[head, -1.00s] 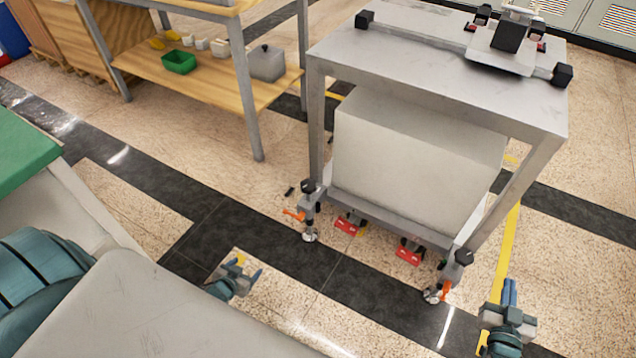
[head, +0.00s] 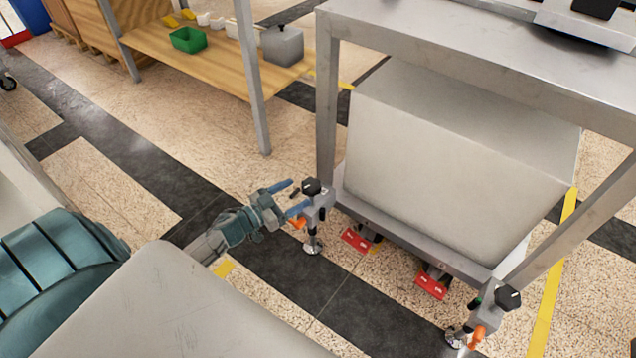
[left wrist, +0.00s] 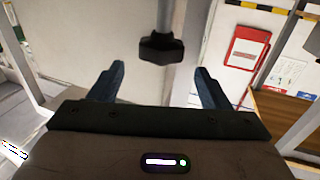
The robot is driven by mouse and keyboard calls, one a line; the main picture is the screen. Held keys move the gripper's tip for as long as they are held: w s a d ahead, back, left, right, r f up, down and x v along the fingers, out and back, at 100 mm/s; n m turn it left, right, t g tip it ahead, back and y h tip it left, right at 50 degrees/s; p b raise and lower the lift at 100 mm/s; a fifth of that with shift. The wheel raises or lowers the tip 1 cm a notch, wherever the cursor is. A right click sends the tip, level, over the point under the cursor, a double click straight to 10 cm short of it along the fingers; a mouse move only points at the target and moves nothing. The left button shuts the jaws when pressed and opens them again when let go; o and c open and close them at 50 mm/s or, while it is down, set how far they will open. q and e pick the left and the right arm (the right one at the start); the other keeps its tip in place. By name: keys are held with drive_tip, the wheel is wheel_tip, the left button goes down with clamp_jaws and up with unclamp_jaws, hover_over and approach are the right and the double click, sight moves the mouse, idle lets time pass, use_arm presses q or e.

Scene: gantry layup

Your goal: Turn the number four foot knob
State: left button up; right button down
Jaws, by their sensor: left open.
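A black foot knob (head: 312,187) tops the levelling foot at the near left leg of the metal gantry frame (head: 327,110). My left gripper (head: 290,197) is open, its blue fingers just left of this knob. In the left wrist view a black knob (left wrist: 161,48) shows beyond and between the spread fingertips of my left gripper (left wrist: 155,80), with nothing held. A second black foot knob (head: 508,297) is on the near right leg. I cannot read a number on either knob. My right gripper is not in view.
Orange levers (head: 478,337) sit by the feet, and red tags (head: 431,287) hang under the lower rail. A large grey block (head: 450,150) fills the frame's inside. A wooden shelf (head: 200,55) stands at the back left.

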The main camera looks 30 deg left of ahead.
sight(316, 181)
use_arm(q)
drive_tip(key=b+x, duration=0.1)
drive_tip(key=x, duration=0.7)
drive_tip(key=shift+w, duration=0.15)
drive_tip(key=c, duration=1)
